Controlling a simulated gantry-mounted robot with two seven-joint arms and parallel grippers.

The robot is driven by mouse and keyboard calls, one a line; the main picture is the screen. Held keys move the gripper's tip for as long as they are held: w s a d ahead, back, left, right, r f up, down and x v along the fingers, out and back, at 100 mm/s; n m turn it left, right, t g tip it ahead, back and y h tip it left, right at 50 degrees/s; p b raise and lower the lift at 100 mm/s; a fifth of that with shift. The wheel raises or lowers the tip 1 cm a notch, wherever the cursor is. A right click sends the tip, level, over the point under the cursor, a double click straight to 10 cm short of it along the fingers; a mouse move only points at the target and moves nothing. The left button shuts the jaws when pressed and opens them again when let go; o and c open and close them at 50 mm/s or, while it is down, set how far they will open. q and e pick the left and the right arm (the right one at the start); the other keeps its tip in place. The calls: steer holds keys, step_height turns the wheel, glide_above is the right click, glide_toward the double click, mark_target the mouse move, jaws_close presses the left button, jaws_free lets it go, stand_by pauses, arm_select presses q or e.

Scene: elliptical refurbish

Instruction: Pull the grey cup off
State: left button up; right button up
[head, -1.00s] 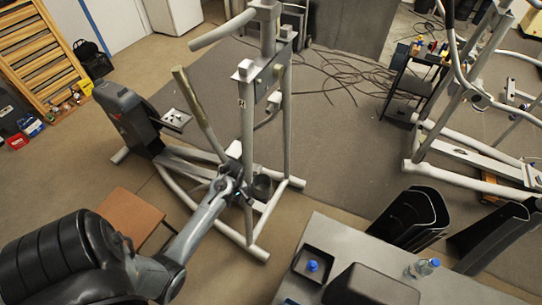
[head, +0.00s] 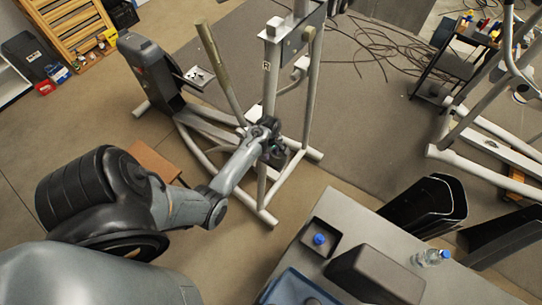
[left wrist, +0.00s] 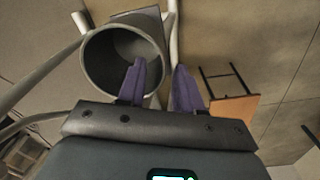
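The grey cup (left wrist: 98,62) fills the upper left of the left wrist view, its round open mouth facing the camera. It sits against pale frame tubes of the elliptical machine. My left gripper (left wrist: 160,66) has two purple fingers spread apart. One finger overlaps the cup's mouth and the other is beyond its right rim, so the near wall lies between them in the picture. I cannot tell whether they touch it. In the head view my left gripper (head: 274,148) is at the lower part of the elliptical machine (head: 270,95), largely hiding the cup. My right gripper is not in view.
A grey table (head: 345,235) with a black box (head: 375,275), a small tray and a bottle (head: 431,258) stands at the lower right. A brown stool (head: 155,160) is beside my left arm. A second machine (head: 480,130) and cables (head: 375,40) lie at the right.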

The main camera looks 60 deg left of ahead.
mark_target(271, 156)
arm_select(q)
steer(key=shift+f, duration=1.7)
jaws_close()
stand_by(0.6)
